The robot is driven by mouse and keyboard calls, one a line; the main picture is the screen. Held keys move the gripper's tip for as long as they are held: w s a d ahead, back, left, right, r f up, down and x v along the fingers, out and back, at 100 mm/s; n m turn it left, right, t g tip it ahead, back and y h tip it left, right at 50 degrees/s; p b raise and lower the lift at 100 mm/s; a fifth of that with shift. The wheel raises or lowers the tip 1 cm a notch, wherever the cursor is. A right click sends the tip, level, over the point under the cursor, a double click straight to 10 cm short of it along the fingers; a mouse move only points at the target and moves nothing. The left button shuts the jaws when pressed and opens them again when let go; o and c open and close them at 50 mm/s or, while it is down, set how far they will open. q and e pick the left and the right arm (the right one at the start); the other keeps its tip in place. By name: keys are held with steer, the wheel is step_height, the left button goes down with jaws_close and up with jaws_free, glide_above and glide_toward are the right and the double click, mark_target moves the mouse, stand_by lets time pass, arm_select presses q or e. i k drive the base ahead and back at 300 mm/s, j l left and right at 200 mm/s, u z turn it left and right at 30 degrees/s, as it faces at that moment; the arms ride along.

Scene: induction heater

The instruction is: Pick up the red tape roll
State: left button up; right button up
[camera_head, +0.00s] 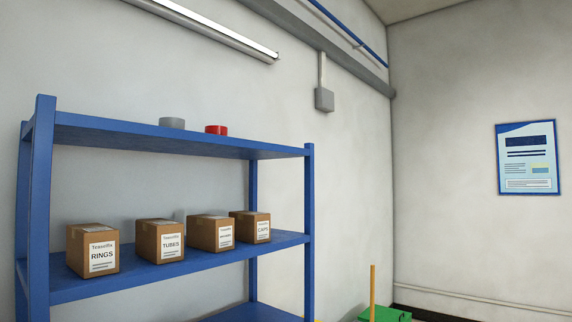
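The red tape roll (216,130) lies on the top shelf of the blue rack (180,141), right of the shelf's middle. Only its upper part shows above the shelf's front edge. A grey roll (172,123) lies on the same shelf to its left, apart from it. Neither of my grippers is in view.
The middle shelf (190,265) carries several labelled cardboard boxes, such as the RINGS box (93,250). Blue posts (309,220) bound the rack. At the bottom right stand a green object (385,314) and an upright orange-yellow pole (373,290). A poster (527,157) hangs on the right wall.

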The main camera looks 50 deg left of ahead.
mark_target(214, 130)
steer(key=i+l+u, duration=0.1)
steer(key=i+u, duration=0.3)
steer(key=i, duration=0.2)
steer(key=i+l+u, duration=0.4)
steer(key=i, duration=0.15)
steer(key=i+l+u, duration=0.45)
steer(key=i+j, duration=0.05)
